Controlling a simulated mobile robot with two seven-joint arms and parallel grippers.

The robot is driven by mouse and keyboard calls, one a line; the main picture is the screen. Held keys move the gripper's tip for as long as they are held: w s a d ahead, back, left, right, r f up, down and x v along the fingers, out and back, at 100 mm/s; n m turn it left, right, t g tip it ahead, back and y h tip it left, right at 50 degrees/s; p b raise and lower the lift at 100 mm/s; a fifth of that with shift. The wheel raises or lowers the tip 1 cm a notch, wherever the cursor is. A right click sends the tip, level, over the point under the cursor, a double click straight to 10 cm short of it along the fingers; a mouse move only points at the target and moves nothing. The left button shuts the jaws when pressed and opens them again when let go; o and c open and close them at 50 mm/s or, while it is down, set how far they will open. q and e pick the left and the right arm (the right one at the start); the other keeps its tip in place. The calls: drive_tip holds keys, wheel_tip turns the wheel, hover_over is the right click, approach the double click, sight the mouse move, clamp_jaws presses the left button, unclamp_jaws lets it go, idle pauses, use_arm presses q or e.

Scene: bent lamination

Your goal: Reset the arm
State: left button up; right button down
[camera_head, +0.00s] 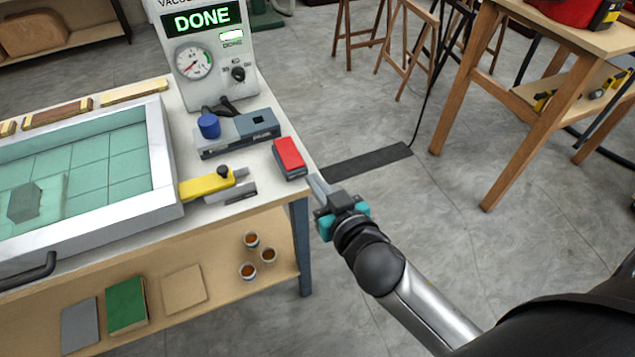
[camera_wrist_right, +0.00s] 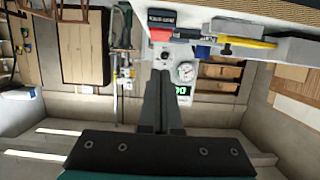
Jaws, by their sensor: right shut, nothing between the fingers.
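My right gripper (camera_head: 318,186) is at the right edge of the workbench in the head view, beside a small block with a red top (camera_head: 289,155). Its fingers are together with nothing between them. In the right wrist view the shut fingers (camera_wrist_right: 161,100) point toward the vacuum unit (camera_wrist_right: 180,75), and the red-topped block (camera_wrist_right: 160,35) shows above them. My right arm reaches in from the lower right of the head view. My left gripper is out of both views.
The bench holds a white-framed tray with a green sheet (camera_head: 160,150), a yellow-handled tool (camera_head: 207,184), a grey block with a blue knob (camera_head: 240,134), and a vacuum unit (camera_head: 205,60) reading DONE. Small cups (camera_head: 268,255) stand on the lower shelf. A wooden table (camera_head: 480,110) is at right; open floor lies between.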

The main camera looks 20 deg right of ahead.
drive_tip(key=shift+s, duration=0.15)
drive_tip(key=shift+f, duration=0.1)
idle(0.4)
drive_tip(key=s+d+f+n+g, duration=0.1)
drive_tip(key=s+f+g, duration=0.3)
drive_tip(key=f, duration=0.9)
drive_tip(key=s+d+f+g, duration=0.25)
drive_tip(key=s+f, duration=0.25)
drive_tip(key=f, duration=0.9)
drive_tip(key=s+f+g, duration=0.2)
drive_tip(key=s+f, duration=0.3)
drive_tip(key=s, duration=0.4)
drive_tip(key=s+f+g, duration=0.3)
drive_tip(key=s+f, duration=0.2)
drive_tip(key=s, duration=0.4)
drive_tip(key=s+f+n+g, duration=0.1)
drive_tip(key=s+f+g, duration=0.1)
drive_tip(key=s+f, duration=0.4)
drive_tip(key=s, duration=0.2)
drive_tip(key=shift+s+h, duration=0.3)
drive_tip(key=shift+s, duration=0.1)
